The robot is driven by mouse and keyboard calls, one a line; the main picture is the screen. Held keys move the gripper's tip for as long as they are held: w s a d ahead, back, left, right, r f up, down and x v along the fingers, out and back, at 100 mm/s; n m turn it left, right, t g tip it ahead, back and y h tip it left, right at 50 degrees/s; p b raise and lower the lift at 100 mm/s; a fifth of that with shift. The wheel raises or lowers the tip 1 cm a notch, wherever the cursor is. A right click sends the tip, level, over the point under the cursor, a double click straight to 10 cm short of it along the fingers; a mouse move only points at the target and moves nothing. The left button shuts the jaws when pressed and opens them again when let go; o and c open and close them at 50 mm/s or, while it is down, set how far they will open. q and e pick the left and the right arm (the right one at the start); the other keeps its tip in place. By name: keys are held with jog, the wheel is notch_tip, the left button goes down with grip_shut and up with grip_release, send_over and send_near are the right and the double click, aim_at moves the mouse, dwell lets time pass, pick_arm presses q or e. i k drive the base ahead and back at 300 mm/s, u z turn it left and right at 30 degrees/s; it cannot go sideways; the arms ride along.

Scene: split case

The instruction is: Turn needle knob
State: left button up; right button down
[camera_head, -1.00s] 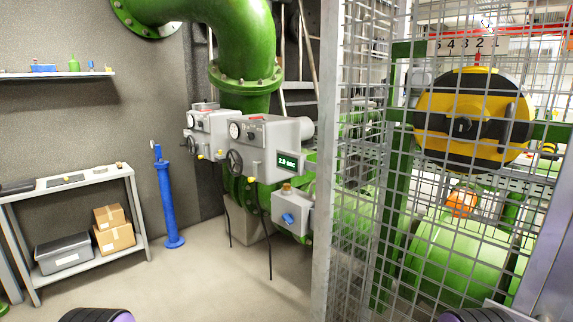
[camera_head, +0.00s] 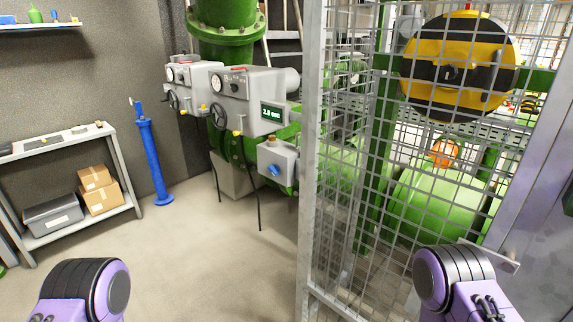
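A small grey box (camera_head: 287,160) with a blue knob (camera_head: 274,170) on its front and a brownish cap (camera_head: 272,139) on top stands near the middle, below a green-lit display (camera_head: 272,113) reading about 2.0 sec. Which part is the needle knob I cannot tell for sure; the blue knob is the clearest candidate. Purple and black links of my two arms show at the lower left and lower right. Neither gripper is in view, and nothing of mine touches the box.
Two grey actuator units (camera_head: 240,88) with black handwheels sit on green pipework. A shelf table (camera_head: 62,143) and blue post (camera_head: 152,155) are left. Floor in front is clear.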

aim_at(275, 170)
jog(key=u, duration=1.75)
jog(key=i, duration=0.65)
jog(key=z, duration=1)
